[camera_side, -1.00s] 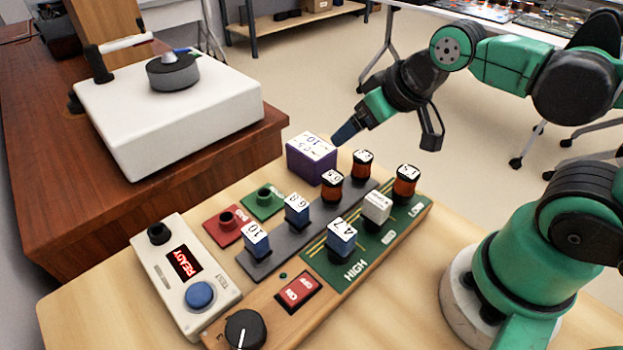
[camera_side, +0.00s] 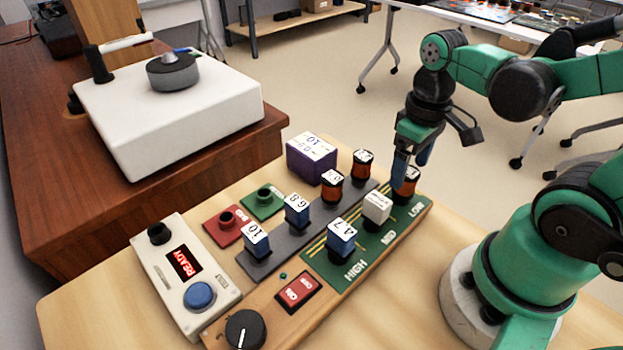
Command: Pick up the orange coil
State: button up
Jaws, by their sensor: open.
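Three orange coils with dark ends and white labelled tops show. One orange coil (camera_side: 408,187) stands upright at the LOW end of the green board (camera_side: 322,268). The other two, a nearer orange coil (camera_side: 331,190) and a farther orange coil (camera_side: 361,168), stand on the dark grey strip (camera_side: 262,267). My gripper (camera_side: 411,166) is open and points down at the coil on the LOW end. Its blue fingers hide part of that coil's top. I cannot tell whether they touch it.
On the green board stand a white block (camera_side: 376,208) and a blue block (camera_side: 341,240). Two more blue blocks (camera_side: 297,212) stand on the grey strip. A purple box (camera_side: 311,160) sits behind. A control box (camera_side: 186,270) stands at left. The wooden table (camera_side: 100,300) is clear at front left.

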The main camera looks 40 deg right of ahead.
jog(key=shift+f, duration=1.45)
jog(key=shift+c, duration=0.2)
grip_shut()
jog(key=shift+r, duration=0.1)
